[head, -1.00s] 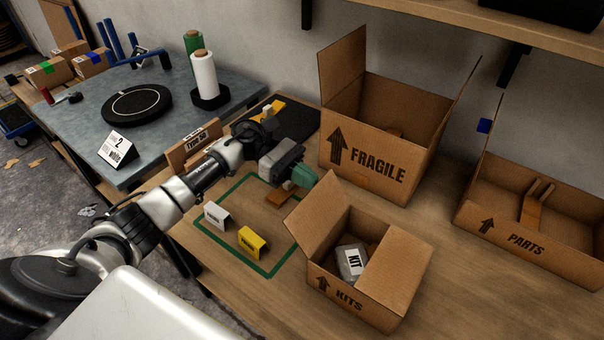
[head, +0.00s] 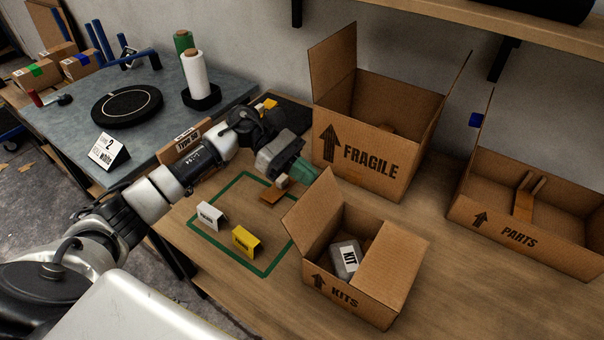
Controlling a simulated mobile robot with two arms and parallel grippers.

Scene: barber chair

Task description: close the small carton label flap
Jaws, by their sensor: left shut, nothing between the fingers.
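The small carton marked KITS (head: 343,291) stands open on the wooden bench. One flap (head: 309,214) stands up and leans outward on its left side. Another flap (head: 392,262) on its right side slopes up beside the opening. A grey KIT packet (head: 346,258) lies inside. My left gripper (head: 306,176) has green fingers, which are shut and empty. It is just behind and left of the raised left flap's top corner; I cannot tell whether they touch. My right gripper is not in view.
A tall open FRAGILE carton (head: 371,161) stands close behind the gripper. An open PARTS carton (head: 518,235) is at the right. A white card (head: 211,216) and a yellow card (head: 246,241) stand inside a green outline. The bench right of the small carton is clear.

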